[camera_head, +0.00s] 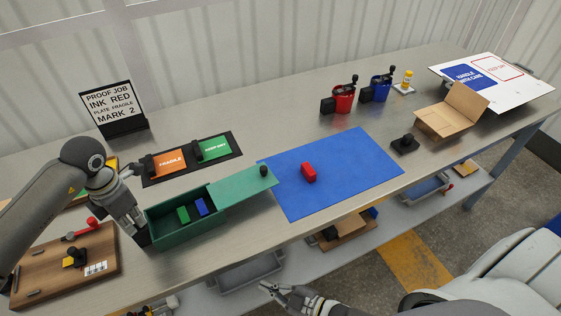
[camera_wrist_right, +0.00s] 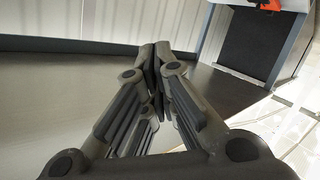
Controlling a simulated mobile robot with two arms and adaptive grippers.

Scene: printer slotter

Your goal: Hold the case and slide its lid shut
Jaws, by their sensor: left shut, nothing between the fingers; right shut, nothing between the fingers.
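The green case (camera_head: 188,234) sits on the bench with its left part open. A green block (camera_head: 183,214) and a blue block (camera_head: 201,206) lie inside. Its lighter green lid (camera_head: 238,187) is slid far out to the right, with a black knob (camera_head: 263,171) near its right end. My left gripper (camera_head: 142,237) is shut and empty at the case's left end; I cannot tell whether it touches. My right gripper (camera_head: 270,290) is shut and empty, well below the case and off the bench's front edge. Its closed fingers fill the right wrist view (camera_wrist_right: 157,65).
A blue mat (camera_head: 335,170) with a red block (camera_head: 309,172) lies right of the lid. Orange and green plates (camera_head: 213,148) lie on a black strip behind the case. A wooden board (camera_head: 60,270) lies to the left. An open cardboard box (camera_head: 450,118) stands far right.

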